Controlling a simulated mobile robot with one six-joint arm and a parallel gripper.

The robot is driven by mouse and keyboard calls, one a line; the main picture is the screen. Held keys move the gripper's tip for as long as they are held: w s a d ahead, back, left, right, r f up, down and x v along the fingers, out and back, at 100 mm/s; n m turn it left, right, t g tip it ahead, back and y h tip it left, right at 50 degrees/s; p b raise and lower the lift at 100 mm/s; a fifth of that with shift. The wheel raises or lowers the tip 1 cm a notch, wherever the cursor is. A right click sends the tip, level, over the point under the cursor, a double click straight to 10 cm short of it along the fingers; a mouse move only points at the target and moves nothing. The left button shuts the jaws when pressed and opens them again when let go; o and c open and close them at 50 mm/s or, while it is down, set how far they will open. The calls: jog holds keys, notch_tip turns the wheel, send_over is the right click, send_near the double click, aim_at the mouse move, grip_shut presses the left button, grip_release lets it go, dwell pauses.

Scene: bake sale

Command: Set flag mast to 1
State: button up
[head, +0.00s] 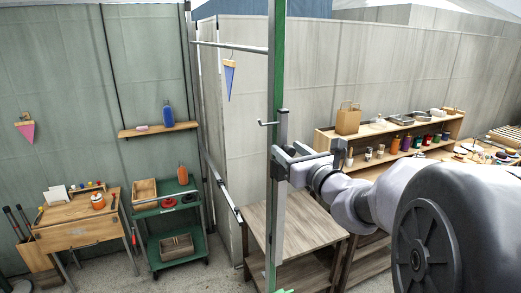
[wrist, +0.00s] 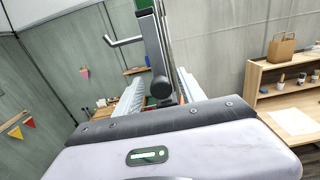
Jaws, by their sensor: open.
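The flag mast (head: 277,70) is a tall post, green above and grey lower down, standing upright in the middle of the head view. A bent metal handle (head: 266,123) sticks out to its left from a dark fitting. The mast's handle also shows in the wrist view (wrist: 124,42), left of the post. A blue pennant (head: 230,76) hangs from a horizontal bar left of the mast. My gripper (head: 296,152) is open, just below the handle and close to the post. I cannot tell whether it touches the post. No setting number is readable.
A wooden table (head: 300,222) stands behind the mast. A shelf (head: 375,142) with a paper bag (head: 348,119) and jars is at the right. A green cart (head: 170,207) and a wooden desk (head: 78,212) stand at the left. A pink pennant (head: 26,131) hangs on the left wall.

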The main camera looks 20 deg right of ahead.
grip_shut()
jog(key=shift+r, duration=0.1)
dwell(1.2)
